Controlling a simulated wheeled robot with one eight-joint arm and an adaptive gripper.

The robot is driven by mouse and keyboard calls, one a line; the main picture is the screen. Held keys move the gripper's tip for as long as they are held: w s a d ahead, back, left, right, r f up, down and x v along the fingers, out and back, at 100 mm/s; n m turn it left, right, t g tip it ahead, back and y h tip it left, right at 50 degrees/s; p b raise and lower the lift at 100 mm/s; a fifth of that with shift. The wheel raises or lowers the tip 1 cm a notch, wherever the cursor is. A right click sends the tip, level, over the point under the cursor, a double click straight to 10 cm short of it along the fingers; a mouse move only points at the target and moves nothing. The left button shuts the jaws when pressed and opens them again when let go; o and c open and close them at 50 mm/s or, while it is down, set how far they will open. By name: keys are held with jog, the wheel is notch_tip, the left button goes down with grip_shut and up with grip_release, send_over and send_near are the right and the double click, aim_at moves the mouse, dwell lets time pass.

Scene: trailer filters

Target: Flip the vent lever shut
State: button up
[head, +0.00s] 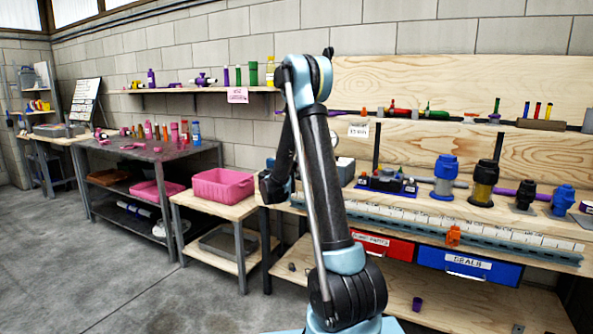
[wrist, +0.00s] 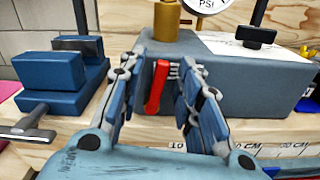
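The red vent lever (wrist: 156,88) shows in the wrist view on the front face of a blue-grey block (wrist: 240,90). It hangs nearly upright, its lower end slightly to the left, beside small white marks. My gripper (wrist: 159,76) is open in front of the block, with one finger on each side of the lever. Gaps show between the fingers and the lever, and nothing is held. In the head view my arm hides the lever, and I cannot make out the fingers.
A brass fitting (wrist: 172,18) and a pressure gauge (wrist: 205,5) rise above the block. A blue clamp-like tool (wrist: 62,88) stands close on the left. Floor at left is clear.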

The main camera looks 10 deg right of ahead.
grip_shut()
jog(key=shift+s+d+m, duration=0.1)
jog(key=shift+m, duration=0.2)
jog(key=shift+s+d+f+m, duration=0.45)
jog(key=shift+f+m, duration=0.3)
jog(key=shift+m, duration=1.8)
jog(key=shift+s+d+f+m, duration=0.3)
jog(key=shift+d+f+m, duration=0.35)
jog(key=shift+m, duration=1.95)
jog(key=shift+s+d+f+m, duration=0.4)
jog(key=shift+f+m, duration=0.5)
jog(key=shift+m, duration=1.65)
grip_release()
